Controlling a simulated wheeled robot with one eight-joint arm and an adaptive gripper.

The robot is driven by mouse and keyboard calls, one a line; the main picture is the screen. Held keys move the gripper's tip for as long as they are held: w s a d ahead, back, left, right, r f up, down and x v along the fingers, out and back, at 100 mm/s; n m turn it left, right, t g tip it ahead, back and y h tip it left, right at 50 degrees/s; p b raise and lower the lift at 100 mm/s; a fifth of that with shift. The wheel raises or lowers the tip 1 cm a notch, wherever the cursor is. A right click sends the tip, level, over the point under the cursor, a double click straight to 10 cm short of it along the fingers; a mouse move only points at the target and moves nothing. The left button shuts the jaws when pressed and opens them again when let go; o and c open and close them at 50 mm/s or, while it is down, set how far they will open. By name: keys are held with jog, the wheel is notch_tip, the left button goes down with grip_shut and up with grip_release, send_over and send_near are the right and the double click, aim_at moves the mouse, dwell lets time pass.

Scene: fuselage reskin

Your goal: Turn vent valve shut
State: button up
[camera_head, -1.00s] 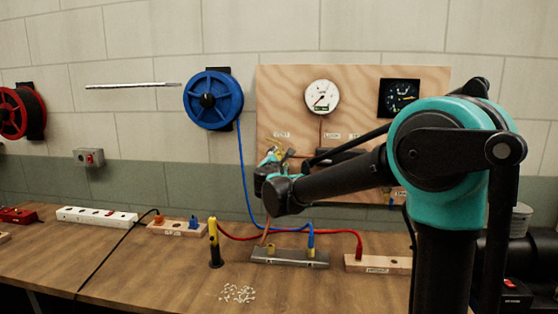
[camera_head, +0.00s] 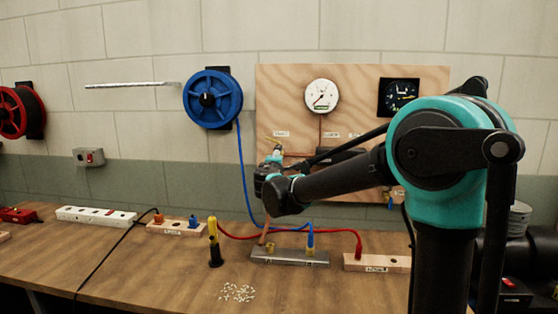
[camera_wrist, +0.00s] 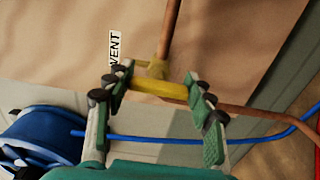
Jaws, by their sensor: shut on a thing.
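The vent valve's yellow handle (camera_wrist: 160,89) lies between my gripper's (camera_wrist: 154,84) two green-and-black fingers in the wrist view, crosswise to the copper pipe (camera_wrist: 169,38). The fingers are shut on the handle, one at each end. The brass valve body (camera_wrist: 156,67) shows just behind it. A "VENT" label (camera_wrist: 115,48) is on the wooden panel to the left. In the head view my gripper (camera_head: 273,157) is at the panel's lower left, and my arm hides part of the panel. A bit of yellow shows above the fingers there.
The plywood panel (camera_head: 284,91) carries a white round gauge (camera_head: 321,96) and a black dial (camera_head: 399,97). A blue hose reel (camera_head: 212,98) hangs to the left. The bench (camera_head: 130,269) below holds a grey manifold block (camera_head: 289,257), cables and scattered small white pieces (camera_head: 237,293).

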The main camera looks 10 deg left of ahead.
dwell(0.4)
jog(key=o, duration=1.2)
jog(key=s, duration=1.2)
jog(key=shift+a, duration=0.15)
